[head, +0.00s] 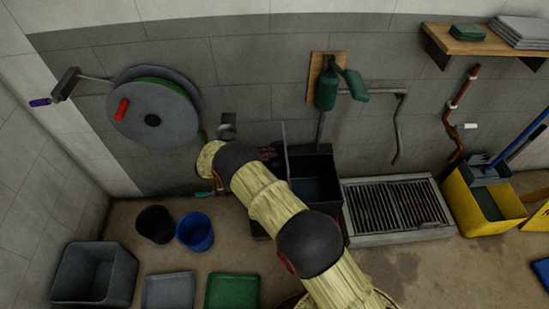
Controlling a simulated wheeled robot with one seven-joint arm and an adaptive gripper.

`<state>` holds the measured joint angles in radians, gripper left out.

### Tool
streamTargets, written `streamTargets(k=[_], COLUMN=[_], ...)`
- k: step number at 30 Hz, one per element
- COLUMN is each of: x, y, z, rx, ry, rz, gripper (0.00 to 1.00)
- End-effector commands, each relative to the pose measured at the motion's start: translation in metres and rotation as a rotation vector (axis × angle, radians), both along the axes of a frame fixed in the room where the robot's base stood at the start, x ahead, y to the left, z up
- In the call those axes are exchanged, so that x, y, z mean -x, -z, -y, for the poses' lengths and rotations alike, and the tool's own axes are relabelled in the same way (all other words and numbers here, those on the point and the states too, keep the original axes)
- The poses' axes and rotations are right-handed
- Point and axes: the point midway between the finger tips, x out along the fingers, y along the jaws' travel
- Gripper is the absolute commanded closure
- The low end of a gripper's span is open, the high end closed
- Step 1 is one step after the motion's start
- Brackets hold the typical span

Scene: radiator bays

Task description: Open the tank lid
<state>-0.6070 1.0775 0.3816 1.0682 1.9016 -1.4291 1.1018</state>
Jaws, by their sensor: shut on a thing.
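The dark open-topped tank (322,168) stands against the wall, right of my arm. Its inside shows. The tank lid (284,146) is a thin panel seen nearly edge-on, standing steeply up at the tank's left side. My gripper (270,155) is at the left face of the lid, shut on it. My arm hides part of the gripper, the exact grip and the tank's front left.
A slatted drain grate (400,205) and yellow mop bucket (484,207) stand right of the tank. A hose reel (152,108) hangs left. Black (155,223) and blue (195,231) buckets and several trays stand on the left floor.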

Motion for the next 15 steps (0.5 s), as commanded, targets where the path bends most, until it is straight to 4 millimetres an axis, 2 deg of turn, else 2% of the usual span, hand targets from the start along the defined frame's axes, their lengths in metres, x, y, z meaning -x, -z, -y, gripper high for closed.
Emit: streamTargets(k=[1,15], x=[0.0021,0.0040], y=[0.0091,0.0128], z=[0.0003,0.0001], rx=[-0.002,-0.001], ry=[-0.001,0.002], rz=[-0.010,-0.016], gripper=[1.00,1.00])
